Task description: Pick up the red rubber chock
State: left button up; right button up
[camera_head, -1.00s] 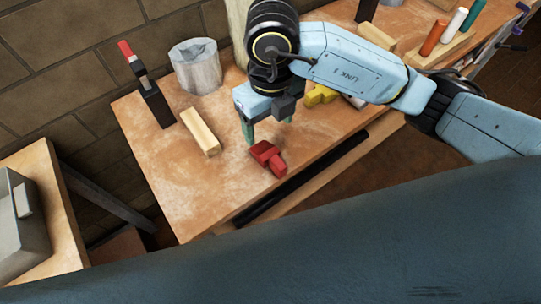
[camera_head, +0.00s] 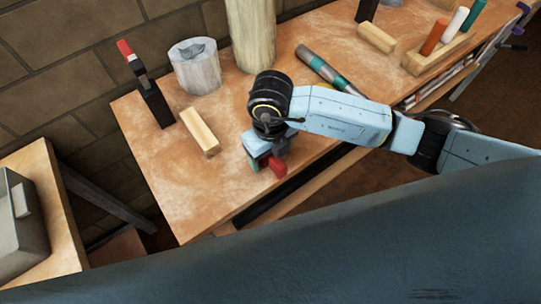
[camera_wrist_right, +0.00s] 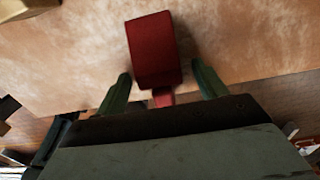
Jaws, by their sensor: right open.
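The red rubber chock (camera_head: 277,166) lies on the wooden workbench near its front edge. In the head view my right gripper (camera_head: 262,162) is low over it and hides much of it. In the right wrist view the chock (camera_wrist_right: 153,50) reaches between the two green fingers of my right gripper (camera_wrist_right: 158,92), with a visible gap on each side. The fingers are open and do not appear to grip it. My left gripper is not in view.
A pale post (camera_head: 252,36) and a striped tube (camera_head: 325,70) are further back. The bench's front left is clear.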

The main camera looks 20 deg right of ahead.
jog(key=shift+f, duration=0.2)
jog(key=c, duration=1.1)
